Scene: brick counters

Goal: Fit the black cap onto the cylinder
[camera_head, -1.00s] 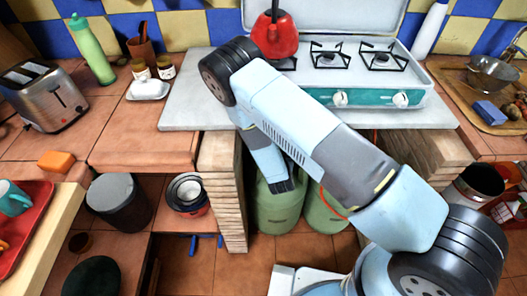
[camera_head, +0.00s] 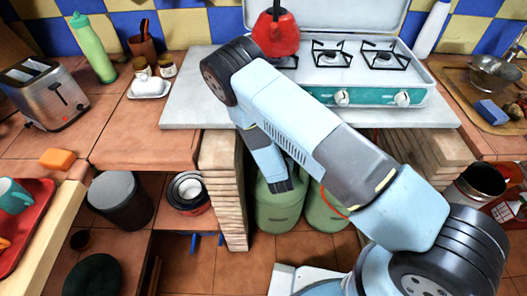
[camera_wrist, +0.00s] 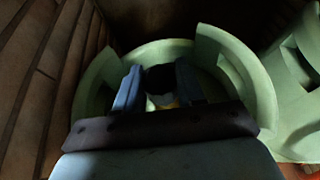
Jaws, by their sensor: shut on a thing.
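A green gas cylinder (camera_head: 278,212) stands under the counter in the head view. In the wrist view its raised collar (camera_wrist: 236,68) curves around my gripper (camera_wrist: 158,82). My gripper's two blue-grey fingers are shut on the black cap (camera_wrist: 160,77), inside the collar and over the middle of the cylinder. A small yellowish part shows just below the cap. The wrist view is dark, and I cannot tell whether the cap touches the valve. In the head view the fingers and cap are hidden by my arm and the cylinder.
A second green cylinder (camera_head: 325,212) with an orange hose (camera_head: 334,207) stands close on the right. A brick pillar (camera_head: 223,185) is close on the left. The grey slab (camera_head: 200,105) with the gas stove (camera_head: 385,95) and red kettle (camera_head: 276,35) lies above.

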